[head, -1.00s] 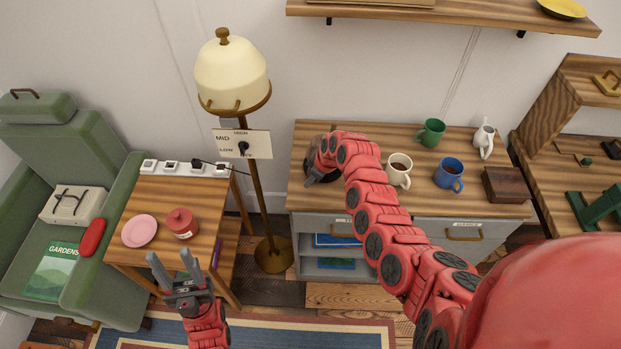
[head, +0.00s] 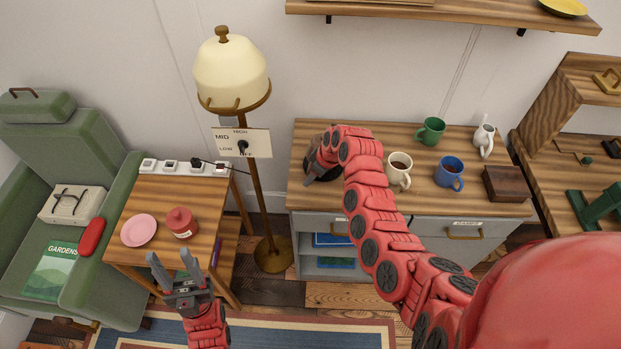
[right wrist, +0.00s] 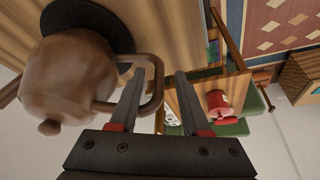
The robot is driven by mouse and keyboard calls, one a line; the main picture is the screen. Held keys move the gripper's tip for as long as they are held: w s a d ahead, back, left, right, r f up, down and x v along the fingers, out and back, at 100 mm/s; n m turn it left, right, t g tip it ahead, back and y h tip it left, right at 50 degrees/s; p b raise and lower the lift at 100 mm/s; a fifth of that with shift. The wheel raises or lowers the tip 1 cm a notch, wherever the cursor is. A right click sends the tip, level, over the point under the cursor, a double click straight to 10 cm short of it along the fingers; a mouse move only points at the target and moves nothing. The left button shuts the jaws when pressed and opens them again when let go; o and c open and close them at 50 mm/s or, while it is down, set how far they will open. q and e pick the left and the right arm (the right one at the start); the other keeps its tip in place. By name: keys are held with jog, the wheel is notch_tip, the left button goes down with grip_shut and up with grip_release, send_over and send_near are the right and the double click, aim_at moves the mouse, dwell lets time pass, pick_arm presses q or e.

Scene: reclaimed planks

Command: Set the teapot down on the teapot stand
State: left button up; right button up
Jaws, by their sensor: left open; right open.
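The brown teapot (right wrist: 72,78) is in the right wrist view, its lid knob towards the lower left of the picture. Its base meets the black round teapot stand (right wrist: 98,18) on the wooden top; the exact contact is partly hidden. My right gripper (right wrist: 158,82) is open, with the teapot's handle (right wrist: 157,75) between or just beside its fingers. In the head view my right gripper (head: 318,168) is over the left end of the cabinet top, and my arm hides most of the teapot. My left gripper (head: 172,262) is open and empty, in front of the side table.
A white mug (head: 398,172), blue mug (head: 448,174), green mug (head: 431,131), white jug (head: 484,139) and dark wooden box (head: 506,184) stand right of my right arm. A floor lamp (head: 232,75) stands left of the cabinet. The side table (head: 200,215) holds a red jar (head: 181,222) and pink plate (head: 139,230).

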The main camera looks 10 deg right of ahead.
jog(key=b+v, duration=0.1)
jog(key=v, duration=0.9)
jog(key=shift+f, duration=0.1)
